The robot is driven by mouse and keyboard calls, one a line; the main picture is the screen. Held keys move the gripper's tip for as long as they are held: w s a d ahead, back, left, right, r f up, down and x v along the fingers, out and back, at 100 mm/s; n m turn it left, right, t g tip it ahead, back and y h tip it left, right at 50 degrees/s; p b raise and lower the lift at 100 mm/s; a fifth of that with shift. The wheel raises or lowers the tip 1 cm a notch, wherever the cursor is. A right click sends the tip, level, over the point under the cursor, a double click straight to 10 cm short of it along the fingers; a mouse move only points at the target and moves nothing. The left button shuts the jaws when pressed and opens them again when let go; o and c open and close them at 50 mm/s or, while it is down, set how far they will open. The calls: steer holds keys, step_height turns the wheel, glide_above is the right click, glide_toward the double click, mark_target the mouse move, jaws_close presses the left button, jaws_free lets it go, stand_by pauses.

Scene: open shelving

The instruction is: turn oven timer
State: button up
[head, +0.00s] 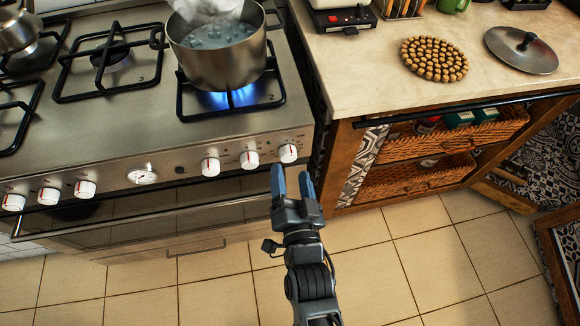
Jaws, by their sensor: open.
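The steel stove's front panel (118,187) carries a row of white knobs with red marks. A round white dial (142,175), which looks like the timer, sits between the left and right knobs; its markings are too small to read. The rightmost knob (288,153) is at the panel's right end, with another knob (249,160) and a third knob (210,166) to its left. My gripper (292,173) is open and empty, its blue fingers pointing toward the panel just below the rightmost knob in the picture. Contact with that knob cannot be told.
A pot (222,62) of bubbling liquid steams over a lit blue flame (232,98) on the front right burner. The oven handle (130,215) runs below the knobs. A counter (350,75) with a trivet (434,60) and lid (521,50) stands right. The tiled floor (390,265) in front is clear.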

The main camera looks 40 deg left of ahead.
mark_target(288, 159)
steer(key=shift+v, duration=2.25)
steer(key=shift+f+b, duration=0.1)
steer(key=shift+b, duration=0.3)
steer(key=shift+w+a+n+b, duration=1)
steer(key=shift+n+b, duration=0.7)
steer(key=shift+b, duration=0.15)
steer(key=shift+w+a+n+b, duration=1)
steer(key=shift+n+b, duration=0.7)
steer(key=shift+b, duration=0.15)
steer(key=shift+w+a+n+b, duration=0.95)
steer(key=shift+n+b, duration=0.75)
steer(key=shift+b, duration=0.15)
steer(key=shift+c, duration=0.2)
steer(key=c, duration=1)
steer(key=shift+s, duration=0.1)
